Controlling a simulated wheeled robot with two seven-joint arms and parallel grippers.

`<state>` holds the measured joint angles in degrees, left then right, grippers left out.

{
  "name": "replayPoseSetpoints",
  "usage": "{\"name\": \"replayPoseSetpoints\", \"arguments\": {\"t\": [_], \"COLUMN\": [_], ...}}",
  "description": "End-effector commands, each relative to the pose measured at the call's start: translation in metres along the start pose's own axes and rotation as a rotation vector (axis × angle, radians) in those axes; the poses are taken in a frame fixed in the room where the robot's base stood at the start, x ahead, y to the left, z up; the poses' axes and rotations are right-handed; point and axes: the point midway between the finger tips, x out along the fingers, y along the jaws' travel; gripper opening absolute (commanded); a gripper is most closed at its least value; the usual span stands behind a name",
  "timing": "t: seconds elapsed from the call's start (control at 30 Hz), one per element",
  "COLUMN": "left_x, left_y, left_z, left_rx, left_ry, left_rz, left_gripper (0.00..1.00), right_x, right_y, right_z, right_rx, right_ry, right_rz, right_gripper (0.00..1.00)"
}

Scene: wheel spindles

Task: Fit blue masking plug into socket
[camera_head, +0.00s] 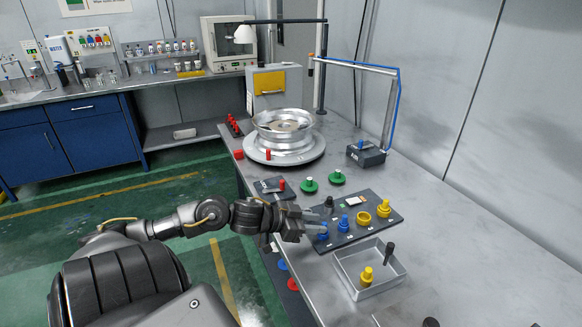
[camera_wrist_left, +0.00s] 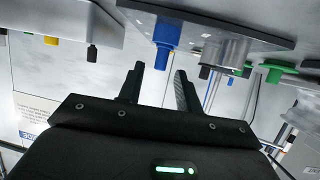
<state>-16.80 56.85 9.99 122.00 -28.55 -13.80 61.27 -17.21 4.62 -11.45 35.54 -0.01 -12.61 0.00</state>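A dark board (camera_head: 358,233) on the bench bears two blue plugs, one nearest my left gripper (camera_head: 323,232) and one further right (camera_head: 344,223). A yellow ring (camera_head: 363,218) and a yellow plug (camera_head: 384,208) stand beyond them. My left gripper (camera_head: 312,221) is at the board's left end, close to the nearer blue plug. In the upside-down left wrist view, its fingers (camera_wrist_left: 158,80) are parted with nothing between them. A blue plug (camera_wrist_left: 166,38) shows just past the fingertips, beside a metal cylinder (camera_wrist_left: 224,50). I cannot tell which part is the task's socket. My right gripper is out of view.
A metal tray (camera_head: 347,281) holding a yellow plug and a black-handled piece lies in front of the board. A wheel (camera_head: 285,126) rests on a round base further back. Green knobs (camera_head: 309,185) and a red-topped block (camera_head: 270,186) stand between. The bench's right side is clear.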

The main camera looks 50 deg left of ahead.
Motion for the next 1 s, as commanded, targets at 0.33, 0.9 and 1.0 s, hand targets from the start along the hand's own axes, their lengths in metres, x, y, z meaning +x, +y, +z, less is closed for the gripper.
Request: {"name": "replayPoseSetpoints", "arguments": {"t": [0.33, 0.9, 1.0], "left_x": [-0.056, -0.086, -0.086], "left_y": [0.001, 0.0, 0.0], "left_z": [0.001, 0.0, 0.0], "left_rx": [-0.003, -0.002, -0.002], "left_ry": [-0.003, 0.001, 0.001], "left_rz": [0.0, 0.0, 0.0], "left_gripper": [0.35, 0.35, 0.35], "right_x": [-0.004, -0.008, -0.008], "right_y": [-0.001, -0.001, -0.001], "right_z": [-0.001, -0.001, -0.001], "right_rx": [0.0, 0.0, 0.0], "right_ry": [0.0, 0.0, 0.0], "right_rz": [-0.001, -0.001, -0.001], "right_gripper": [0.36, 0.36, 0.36]}}
